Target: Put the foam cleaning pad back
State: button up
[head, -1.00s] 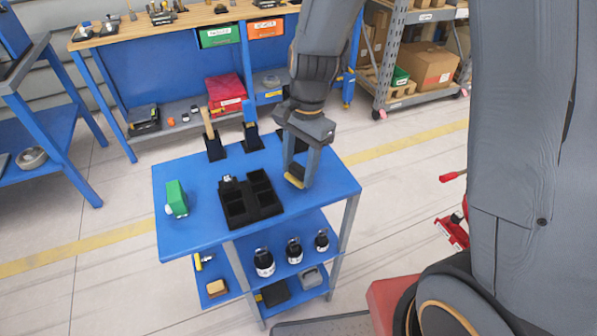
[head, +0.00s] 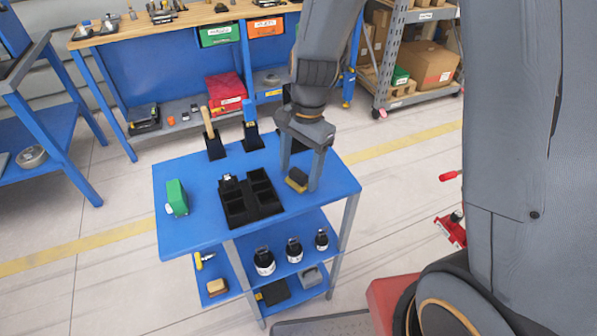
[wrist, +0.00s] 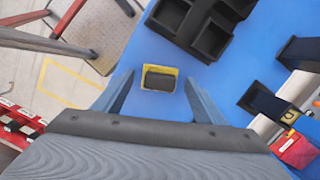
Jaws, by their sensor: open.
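A small block with a yellow base and dark grey top, which looks like the foam cleaning pad (head: 297,181), lies on the blue top of the cart (head: 290,212), right of a black divided tray (head: 236,212). My gripper (head: 300,177) is over it, pointing down, one finger on each side. In the wrist view the pad (wrist: 159,79) shows whole between the spread fingers of my gripper (wrist: 159,77), with a gap on both sides. My gripper is open and holds nothing.
A green object (head: 176,198) stands at the cart's left. Black holders with a wooden-handled tool (head: 208,124) and a blue tool (head: 250,112) stand along the back edge.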

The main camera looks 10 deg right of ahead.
notch_tip(320, 180, up, 10)
jog(key=w+d+r+b, duration=0.1)
jog(key=b, duration=0.1)
jog(key=s+d+f+n+t, duration=0.1)
jog(key=s+d+f+n, duration=0.1)
jog(key=s+d+n, duration=0.2)
jog(key=s+d+f+n+t+h, duration=0.1)
jog(key=s+d+f+n, duration=0.2)
jog(key=d+n, duration=0.3)
jog(key=shift+s+d+f, duration=0.3)
jog(key=shift+s+d, duration=0.55)
jog(key=shift+s, duration=0.05)
dwell(0.5)
